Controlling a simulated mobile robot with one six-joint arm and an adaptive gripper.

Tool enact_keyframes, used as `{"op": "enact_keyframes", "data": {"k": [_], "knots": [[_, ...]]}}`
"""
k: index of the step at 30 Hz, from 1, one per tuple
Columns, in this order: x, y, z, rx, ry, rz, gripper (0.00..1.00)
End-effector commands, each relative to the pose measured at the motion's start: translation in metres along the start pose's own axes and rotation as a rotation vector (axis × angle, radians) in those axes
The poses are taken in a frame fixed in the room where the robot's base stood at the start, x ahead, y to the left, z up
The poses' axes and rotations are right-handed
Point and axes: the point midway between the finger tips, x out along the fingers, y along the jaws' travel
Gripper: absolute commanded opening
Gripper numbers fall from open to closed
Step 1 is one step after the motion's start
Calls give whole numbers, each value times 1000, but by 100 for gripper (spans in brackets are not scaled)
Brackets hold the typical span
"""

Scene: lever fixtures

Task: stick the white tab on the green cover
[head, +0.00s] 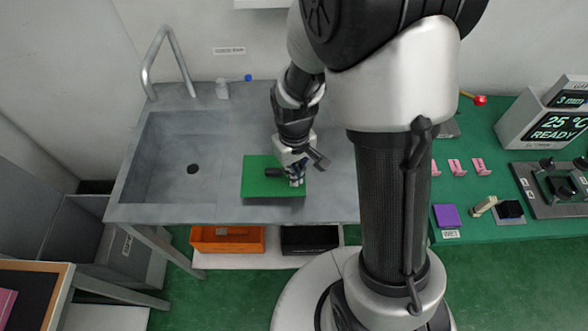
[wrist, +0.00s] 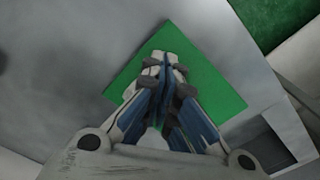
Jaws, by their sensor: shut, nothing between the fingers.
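The green cover (head: 258,188) is a flat green sheet on the grey counter, to the right of the sink basin. It also shows in the wrist view (wrist: 208,82), behind my fingers. My gripper (head: 297,182) points down over the right part of the cover. In the wrist view, the fingertips of my gripper (wrist: 165,66) are together, with nothing seen between them, over the green sheet. I cannot tell whether they touch it. I cannot make out the white tab in either view; my gripper and arm hide part of the cover and counter.
The sink basin (head: 175,160) lies left of the cover. A small white bottle (head: 222,90) and a blue cap (head: 248,78) stand at the back. An orange bin (head: 227,246) sits below the counter. A green bench (head: 480,232) at right holds pink pieces and a purple block (head: 446,216).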

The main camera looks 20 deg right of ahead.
Motion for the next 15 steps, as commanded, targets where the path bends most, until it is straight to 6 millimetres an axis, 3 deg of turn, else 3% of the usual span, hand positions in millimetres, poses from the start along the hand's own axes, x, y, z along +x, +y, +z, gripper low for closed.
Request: {"op": "enact_keyframes", "data": {"k": [15], "knots": [[11, 0, 0, 0, -1, 0, 0]]}}
